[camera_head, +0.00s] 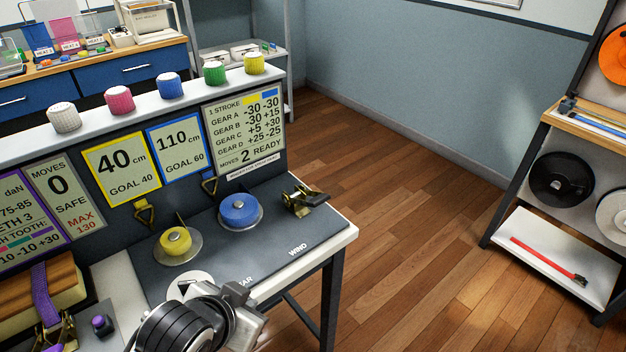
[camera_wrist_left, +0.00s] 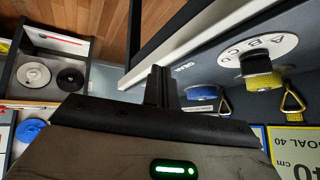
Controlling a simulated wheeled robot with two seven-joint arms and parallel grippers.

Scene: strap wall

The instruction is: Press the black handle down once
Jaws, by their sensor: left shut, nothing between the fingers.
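The black handle (camera_head: 308,196) belongs to a brass-coloured ratchet at the right end of the grey bench top, beside the word WIND. My left gripper (camera_head: 258,302) is shut and empty, in front of the bench's near edge, well apart from the handle in the head view. Its closed fingers also show in the left wrist view (camera_wrist_left: 161,88). I cannot make out the handle in the left wrist view. My right gripper is not in view. The display board (camera_head: 243,134) reads 1 STROKE, MOVES 2 and READY.
A blue spool (camera_head: 239,208) and a yellow spool (camera_head: 175,240) stand left of the ratchet. A white gear dial (camera_head: 190,284) lies partly behind my left arm. A strapped wooden block (camera_head: 35,297) is at the far left. A shelf (camera_head: 555,258) stands right, across open wooden floor.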

